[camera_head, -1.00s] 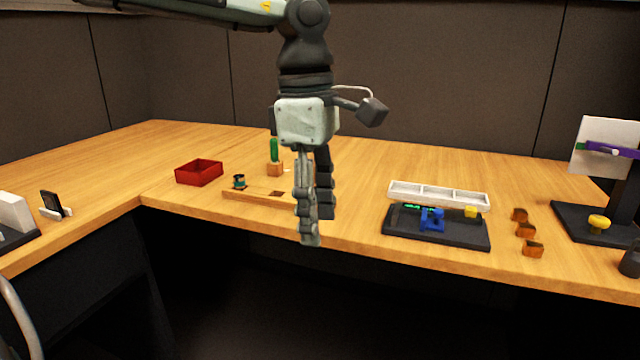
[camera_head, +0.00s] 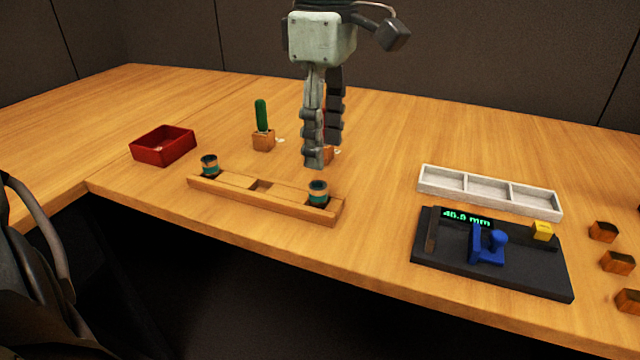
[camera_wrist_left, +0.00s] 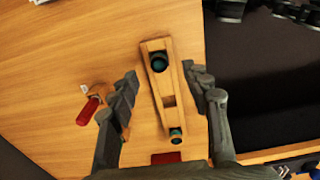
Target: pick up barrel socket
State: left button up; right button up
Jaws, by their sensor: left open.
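Two short round teal-and-copper pieces with dark tops, which look like the barrel sockets, stand upright in a long wooden holder (camera_head: 248,191). The near barrel socket (camera_head: 318,193) is at its right end; the far barrel socket (camera_head: 209,165) is at its left end. My left gripper (camera_head: 323,153) is open and empty, pointing down above the holder's right end. In the left wrist view, the near socket (camera_wrist_left: 159,62) lies between the open fingertips (camera_wrist_left: 160,75), apart from both. The far socket (camera_wrist_left: 176,136) is lower in that view. My right gripper is not in view.
A red tray (camera_head: 163,146) and a green-handled tool in a wooden block (camera_head: 263,140) stand behind the holder. A red handle (camera_wrist_left: 87,111) shows beside a finger. A white tray (camera_head: 489,194) and black gauge panel (camera_head: 425,262) are at right. The table's front edge is close.

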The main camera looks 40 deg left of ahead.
aim_at(318, 198)
pick_arm(q)
jog(key=f, duration=0.4)
jog(key=a+f, duration=0.1)
jog(key=f, duration=0.1)
jog(key=shift+a+f, duration=0.1)
jog(key=shift+f, duration=0.6)
jog(key=shift+w, duration=0.1)
grip_shut()
